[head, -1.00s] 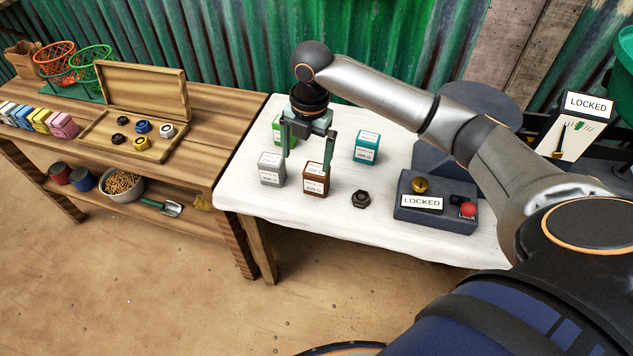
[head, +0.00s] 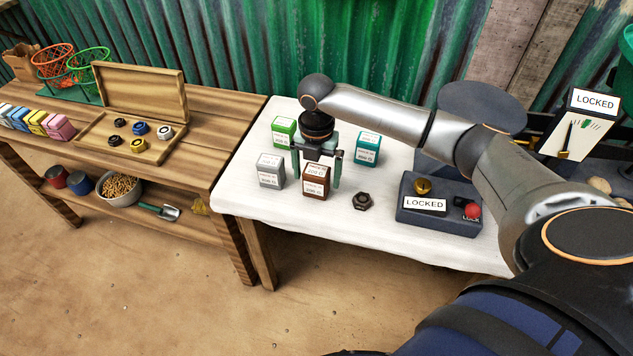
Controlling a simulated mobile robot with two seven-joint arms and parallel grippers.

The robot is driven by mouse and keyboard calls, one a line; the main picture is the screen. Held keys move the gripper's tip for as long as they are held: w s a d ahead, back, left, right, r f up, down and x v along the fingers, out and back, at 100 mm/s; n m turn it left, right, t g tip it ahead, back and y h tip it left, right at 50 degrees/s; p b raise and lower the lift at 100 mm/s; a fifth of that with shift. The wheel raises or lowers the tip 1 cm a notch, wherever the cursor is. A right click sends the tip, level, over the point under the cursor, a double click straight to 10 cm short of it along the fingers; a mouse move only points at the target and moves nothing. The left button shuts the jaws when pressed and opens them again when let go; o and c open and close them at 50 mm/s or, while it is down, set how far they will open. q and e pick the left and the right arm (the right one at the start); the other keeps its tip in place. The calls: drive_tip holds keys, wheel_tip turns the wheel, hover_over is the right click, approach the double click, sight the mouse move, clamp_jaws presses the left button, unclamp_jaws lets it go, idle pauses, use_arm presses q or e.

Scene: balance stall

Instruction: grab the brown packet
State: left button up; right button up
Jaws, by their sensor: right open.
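The brown packet (head: 315,189) stands upright on the white-covered table, with white labels on its top and front. My right gripper (head: 316,174) is open and low over the table, at the brown packet. One finger shows to the left of the packet and the other to its right and a little behind. The packet hides part of the gripper, and I cannot tell whether the fingers touch it. My left gripper is not in view.
Green (head: 284,131), grey (head: 271,170) and teal (head: 367,149) packets stand close around. A dark hexagonal weight (head: 361,201) lies to the right, before a box marked LOCKED (head: 437,218). A wooden table (head: 213,122) with a weight case adjoins at left.

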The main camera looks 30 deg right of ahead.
wheel_tip(320, 180, down, 2)
drive_tip(key=shift+f, duration=0.1)
drive_tip(key=c, duration=1.5)
drive_tip(key=shift+r, duration=0.2)
drive_tip(key=shift+c, duration=0.2)
